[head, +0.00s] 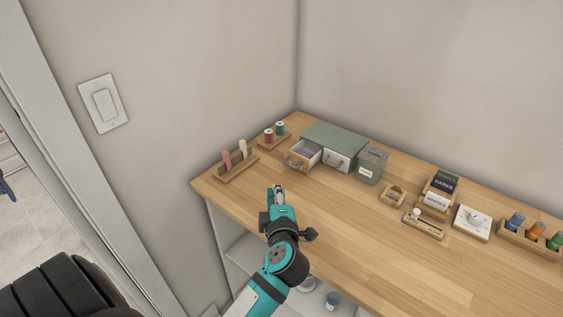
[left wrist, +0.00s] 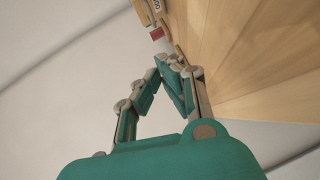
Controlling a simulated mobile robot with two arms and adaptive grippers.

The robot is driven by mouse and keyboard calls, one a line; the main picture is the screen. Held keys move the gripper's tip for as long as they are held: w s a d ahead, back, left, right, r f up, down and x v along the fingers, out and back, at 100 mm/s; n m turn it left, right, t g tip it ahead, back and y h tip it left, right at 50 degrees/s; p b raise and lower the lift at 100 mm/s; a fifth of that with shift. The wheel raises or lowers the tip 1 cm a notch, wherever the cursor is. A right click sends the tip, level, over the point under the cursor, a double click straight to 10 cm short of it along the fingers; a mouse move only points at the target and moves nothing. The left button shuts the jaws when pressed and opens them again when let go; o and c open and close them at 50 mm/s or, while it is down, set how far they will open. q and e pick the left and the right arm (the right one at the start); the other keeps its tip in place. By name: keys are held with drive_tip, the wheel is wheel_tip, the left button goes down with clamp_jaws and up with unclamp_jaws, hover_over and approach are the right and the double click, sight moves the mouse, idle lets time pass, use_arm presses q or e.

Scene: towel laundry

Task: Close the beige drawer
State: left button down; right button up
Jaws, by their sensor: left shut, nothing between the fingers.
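The small drawer unit (head: 335,136) has a grey-green top and stands on the wooden table near the back corner. Its left drawer, the beige drawer (head: 296,162), is pulled out, and something purplish shows inside. The white drawer (head: 337,161) beside it looks closed. My left gripper (head: 276,189) is shut and empty, above the table's front-left part. It is in front of the beige drawer and apart from it. In the left wrist view its fingertips (left wrist: 168,60) meet near the table edge; the drawer is not clearly seen there. My right gripper is not in view.
A grey-green canister (head: 370,165) stands right of the unit. Thread spools (head: 274,131) and a wooden holder (head: 238,168) with pegs stand to the left. Small labelled holders (head: 436,199) and a cup rack (head: 528,240) are farther right. The front of the table (head: 330,215) is clear.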

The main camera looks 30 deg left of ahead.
sight(301, 157)
use_arm(q)
drive_tip(key=shift+w+a+r, duration=0.2)
drive_tip(key=shift+w+a, duration=0.5)
drive_tip(key=shift+w, duration=0.15)
drive_tip(key=shift+p+x, duration=0.3)
drive_tip(key=shift+x, duration=0.85)
drive_tip(key=x, duration=0.4)
drive_tip(key=shift+f, duration=0.2)
drive_tip(key=w, duration=0.3)
drive_tip(key=shift+d+f, duration=0.25)
drive_tip(key=shift+f, duration=0.05)
drive_tip(key=shift+w+f, duration=0.15)
drive_tip(key=shift+w, duration=0.2)
drive_tip(key=w, duration=0.7)
drive_tip(key=shift+w+d+f+b, duration=0.1)
drive_tip(key=shift+w+d+b, duration=0.25)
drive_tip(key=shift+w, duration=0.3)
drive_tip(key=shift+s+r, duration=0.1)
drive_tip(key=shift+r, duration=0.2)
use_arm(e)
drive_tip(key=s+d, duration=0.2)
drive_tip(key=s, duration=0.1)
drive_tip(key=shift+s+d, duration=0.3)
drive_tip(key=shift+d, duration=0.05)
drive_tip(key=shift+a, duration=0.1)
